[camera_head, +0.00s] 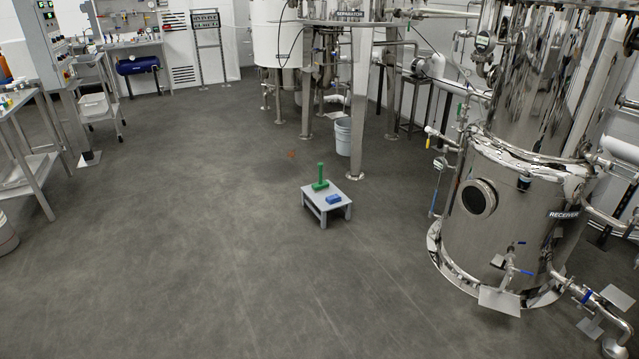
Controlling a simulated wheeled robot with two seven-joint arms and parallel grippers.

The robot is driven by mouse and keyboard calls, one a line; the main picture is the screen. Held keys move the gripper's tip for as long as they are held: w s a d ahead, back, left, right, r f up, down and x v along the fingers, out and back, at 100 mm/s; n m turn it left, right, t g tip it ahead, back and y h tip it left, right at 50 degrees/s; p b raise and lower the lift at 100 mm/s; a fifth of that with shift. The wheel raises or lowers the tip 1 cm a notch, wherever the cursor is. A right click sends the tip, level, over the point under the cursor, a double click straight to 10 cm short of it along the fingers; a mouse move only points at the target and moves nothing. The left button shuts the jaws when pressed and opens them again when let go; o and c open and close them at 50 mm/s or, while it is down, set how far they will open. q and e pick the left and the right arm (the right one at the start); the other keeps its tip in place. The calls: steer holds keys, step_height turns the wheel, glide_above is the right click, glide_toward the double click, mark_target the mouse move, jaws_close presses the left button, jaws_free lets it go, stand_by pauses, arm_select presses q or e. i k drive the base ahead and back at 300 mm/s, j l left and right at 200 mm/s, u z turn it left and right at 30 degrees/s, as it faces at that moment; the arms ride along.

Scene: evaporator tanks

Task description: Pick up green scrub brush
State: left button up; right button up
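A green scrub brush (321,177) stands on a small low grey table (312,203) near the middle of the head view. Its handle points up and its wider base rests on the tabletop, toward the back left. A blue block-like item (333,199) lies beside it, nearer the front right of the tabletop. Neither of my grippers shows in the view.
A large steel receiver tank (500,213) with protruding valves stands at the right. A white bucket (343,137) sits by the separator's leg (360,130) behind the table. Metal benches (30,165) line the left. The floor in front of the table is clear.

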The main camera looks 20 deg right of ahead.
mark_target(322, 185)
steer(key=i+l+z, duration=0.1)
steer(key=i, duration=2)
steer(key=i+j, duration=0.15)
steer(key=i, duration=2)
steer(key=j+u, duration=0.05)
steer(key=j, duration=0.05)
